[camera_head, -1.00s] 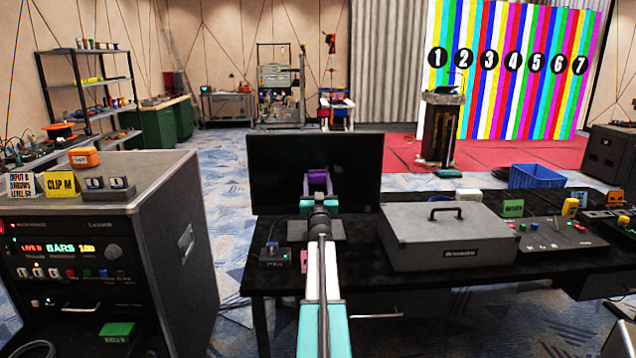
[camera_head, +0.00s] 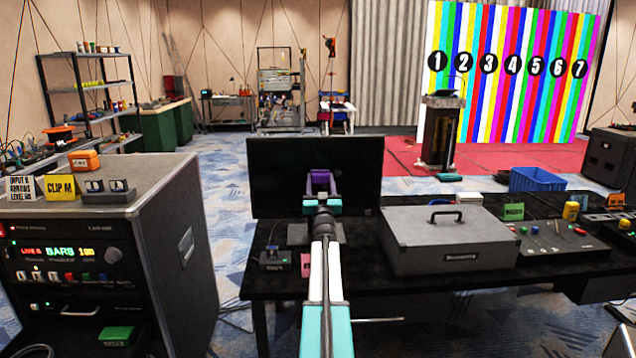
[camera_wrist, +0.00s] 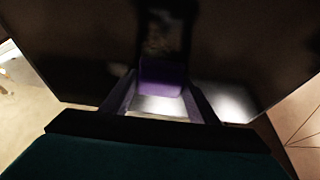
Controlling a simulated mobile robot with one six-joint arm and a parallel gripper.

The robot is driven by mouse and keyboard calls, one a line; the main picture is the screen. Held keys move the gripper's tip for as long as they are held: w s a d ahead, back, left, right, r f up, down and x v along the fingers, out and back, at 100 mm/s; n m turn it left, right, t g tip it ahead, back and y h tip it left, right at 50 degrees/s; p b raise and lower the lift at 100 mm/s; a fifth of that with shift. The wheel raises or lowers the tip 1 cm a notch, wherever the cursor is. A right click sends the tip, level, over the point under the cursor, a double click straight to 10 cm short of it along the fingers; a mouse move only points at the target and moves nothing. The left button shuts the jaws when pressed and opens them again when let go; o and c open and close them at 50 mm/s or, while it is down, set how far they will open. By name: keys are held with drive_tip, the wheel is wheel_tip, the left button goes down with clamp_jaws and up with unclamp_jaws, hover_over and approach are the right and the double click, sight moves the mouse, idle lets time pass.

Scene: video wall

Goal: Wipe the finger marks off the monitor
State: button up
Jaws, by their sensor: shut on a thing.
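The monitor (camera_head: 275,185) stands on the black desk with its dark screen facing me. In the wrist view its dark screen (camera_wrist: 80,40) fills most of the picture. My gripper (camera_head: 321,184) is in front of the screen, right of its middle. It is shut on a purple block (camera_wrist: 162,76) with a pale, bright part nearer the wrist. The block is close to the screen; I cannot tell if it touches. Pale smudges (camera_wrist: 116,69) show left of the block, and a bright patch, maybe a reflection, lies to its right. My gripper hides part of the screen in the head view.
A grey case (camera_head: 450,240) with a handle lies on the desk right of the monitor. A small dark box (camera_head: 272,260) sits at the desk's front left. A control rack (camera_head: 75,255) stands left. A blue crate (camera_head: 537,180) is behind the desk at right.

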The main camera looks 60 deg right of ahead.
sight(345, 172)
drive_tip(key=shift+s+d, duration=0.8)
drive_tip(key=shift+s, duration=0.15)
drive_tip(key=shift+s+d, duration=0.1)
drive_tip(key=shift+s, duration=0.05)
drive_tip(key=shift+s+d+p, duration=0.2)
drive_tip(key=shift+s+d, duration=0.25)
drive_tip(key=shift+s, duration=0.2)
drive_tip(key=shift+s+d+p, duration=0.2)
drive_tip(key=shift+s+d, duration=0.2)
drive_tip(key=shift+s, duration=0.25)
drive_tip(key=shift+s+d+p, duration=0.5)
drive_tip(key=shift+s+d, duration=0.6)
drive_tip(key=shift+s, duration=0.3)
drive_tip(key=shift+s+a+f, duration=0.1)
drive_tip(key=shift+s+a, duration=0.65)
drive_tip(key=shift+a, duration=0.25)
drive_tip(key=shift+s+a, duration=0.45)
drive_tip(key=shift+a, duration=0.25)
drive_tip(key=shift+s+a, duration=0.5)
drive_tip(key=shift+a, duration=0.25)
